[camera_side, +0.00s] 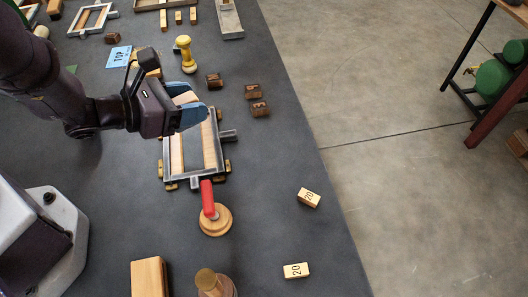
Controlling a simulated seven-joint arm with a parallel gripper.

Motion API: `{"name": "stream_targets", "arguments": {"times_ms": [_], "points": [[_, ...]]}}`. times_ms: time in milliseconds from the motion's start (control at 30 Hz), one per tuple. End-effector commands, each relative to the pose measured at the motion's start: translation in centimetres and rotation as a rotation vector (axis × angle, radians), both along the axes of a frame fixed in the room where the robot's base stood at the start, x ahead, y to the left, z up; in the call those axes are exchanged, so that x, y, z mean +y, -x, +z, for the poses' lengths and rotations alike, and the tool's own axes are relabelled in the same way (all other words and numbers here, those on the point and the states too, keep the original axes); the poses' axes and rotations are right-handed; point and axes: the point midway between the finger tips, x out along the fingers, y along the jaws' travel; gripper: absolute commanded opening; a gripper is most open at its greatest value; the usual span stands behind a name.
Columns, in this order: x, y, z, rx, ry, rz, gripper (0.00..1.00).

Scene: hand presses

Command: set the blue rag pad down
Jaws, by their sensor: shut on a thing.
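My gripper (196,104) reaches in from the left over the far end of a grey metal frame (221,160). I cannot tell whether the pad touches the frame below.
The frame holds pale wooden strips (177,154). A red-handled tool on a round wooden base (215,221) stands just in front. A yellow-handled stamp (186,54) and dark blocks (214,80) lie behind. Numbered blocks (309,197) lie at right, with clear mat between.

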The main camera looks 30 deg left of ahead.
Motion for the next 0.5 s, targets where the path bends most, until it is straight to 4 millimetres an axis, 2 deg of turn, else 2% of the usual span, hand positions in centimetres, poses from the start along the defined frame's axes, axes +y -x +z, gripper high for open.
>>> {"name": "stream_targets", "arguments": {"times_ms": [33,100,233,367,500], "points": [[-1.6,1.3,0.5,-0.001,0.007,-0.094,0.29],[-3.2,2.7,1.0,-0.002,0.004,-0.208,0.29],[-4.6,4.3,1.4,-0.003,0.0,-0.338,0.29],[-5.2,4.3,1.5,-0.004,-0.001,-0.387,0.29],[-6.4,2.4,0.5,-0.003,-0.004,-0.397,0.29]]}}
